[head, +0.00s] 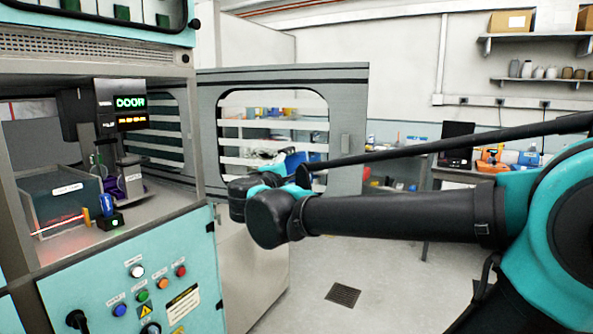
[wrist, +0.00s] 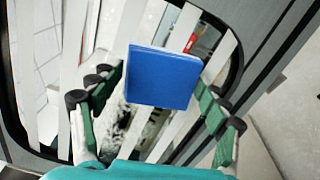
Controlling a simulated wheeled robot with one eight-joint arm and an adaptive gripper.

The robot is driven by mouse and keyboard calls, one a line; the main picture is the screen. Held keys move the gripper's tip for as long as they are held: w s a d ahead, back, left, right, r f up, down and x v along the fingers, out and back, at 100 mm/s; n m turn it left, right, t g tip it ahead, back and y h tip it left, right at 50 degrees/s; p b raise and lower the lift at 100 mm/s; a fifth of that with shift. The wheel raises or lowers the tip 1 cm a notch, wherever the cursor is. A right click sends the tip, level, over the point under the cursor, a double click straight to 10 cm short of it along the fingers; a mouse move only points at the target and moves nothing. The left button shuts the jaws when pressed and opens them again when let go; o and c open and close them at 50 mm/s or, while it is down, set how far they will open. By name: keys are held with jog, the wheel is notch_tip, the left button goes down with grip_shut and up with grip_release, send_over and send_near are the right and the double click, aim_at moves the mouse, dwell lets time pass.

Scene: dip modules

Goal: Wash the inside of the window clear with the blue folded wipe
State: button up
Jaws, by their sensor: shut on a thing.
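The blue folded wipe (wrist: 163,77) is held flat between the green and black fingers of my gripper (wrist: 158,108). In the head view the wipe (head: 297,164) shows as a small blue patch at the lower right of the window. The window (head: 273,124) is set in the grey open door and carries several pale horizontal bands. In the wrist view the bands (wrist: 206,70) run slanted behind the wipe. My gripper (head: 272,178) is in front of the window's lower part, partly hidden by my arm. I cannot tell whether the wipe touches the pane.
The door frame (head: 353,130) stands swung out from the teal machine (head: 130,275). Its open chamber at left holds a grey box (head: 60,200) and a small device. A bench (head: 470,178) with bottles and tools is behind.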

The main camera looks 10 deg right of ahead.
aim_at(298, 158)
jog(key=shift+w+a, duration=1.75)
jog(key=shift+a, duration=0.75)
jog(key=shift+w+a, duration=1.8)
jog(key=shift+a, duration=0.75)
jog(key=shift+w+a, duration=1.75)
jog(key=shift+a, duration=0.75)
jog(key=shift+w+a, duration=0.4)
jog(key=shift+a, duration=0.2)
jog(key=shift+c, duration=0.9)
jog(key=shift+r, duration=1.4)
jog(key=shift+s+d, duration=1.55)
jog(key=shift+d, duration=1.5)
jog(key=shift+s+d, duration=1.6)
jog(key=shift+d, duration=1.5)
jog(key=shift+s+d, duration=1.55)
jog(key=shift+d, duration=1.5)
jog(key=shift+w+d, duration=0.1)
jog(key=shift+w, duration=0.05)
